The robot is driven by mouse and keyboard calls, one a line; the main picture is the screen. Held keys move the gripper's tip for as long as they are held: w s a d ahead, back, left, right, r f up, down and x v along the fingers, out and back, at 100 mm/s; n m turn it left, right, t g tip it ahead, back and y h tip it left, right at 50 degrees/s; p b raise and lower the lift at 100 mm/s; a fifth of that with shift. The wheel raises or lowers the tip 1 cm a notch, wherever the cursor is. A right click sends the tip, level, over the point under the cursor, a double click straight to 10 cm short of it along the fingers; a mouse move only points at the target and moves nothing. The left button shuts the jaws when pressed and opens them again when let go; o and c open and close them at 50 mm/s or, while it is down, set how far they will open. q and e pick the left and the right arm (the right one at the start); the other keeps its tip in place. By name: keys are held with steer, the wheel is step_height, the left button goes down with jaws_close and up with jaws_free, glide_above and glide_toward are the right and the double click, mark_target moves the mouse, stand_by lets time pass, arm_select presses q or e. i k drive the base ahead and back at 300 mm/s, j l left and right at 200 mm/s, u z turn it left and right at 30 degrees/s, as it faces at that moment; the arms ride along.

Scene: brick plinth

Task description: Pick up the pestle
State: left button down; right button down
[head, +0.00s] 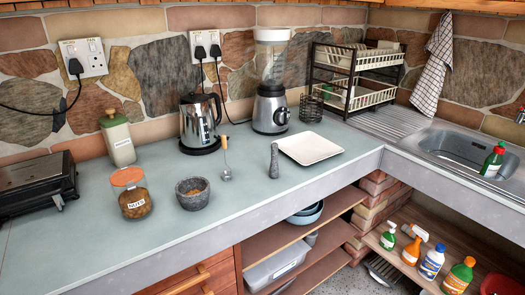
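The pestle (274,161) is a small dark grey stone rod. It stands upright on the pale green-grey countertop (250,207), just left of a white square plate (312,148). A grey stone mortar (191,200) sits to its left, near the counter's front edge, with something brown inside. Neither of my grippers shows in the head view.
A spatula-like utensil (226,162) stands between mortar and pestle. A kettle (200,125) and blender (270,90) stand behind. Nut jar (132,196), canister (118,140) and toaster (37,183) are at left. Dish rack (352,98) and sink (463,150) are right. Counter front is clear.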

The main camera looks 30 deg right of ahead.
mark_target(274, 168)
steer(key=z, duration=1.05)
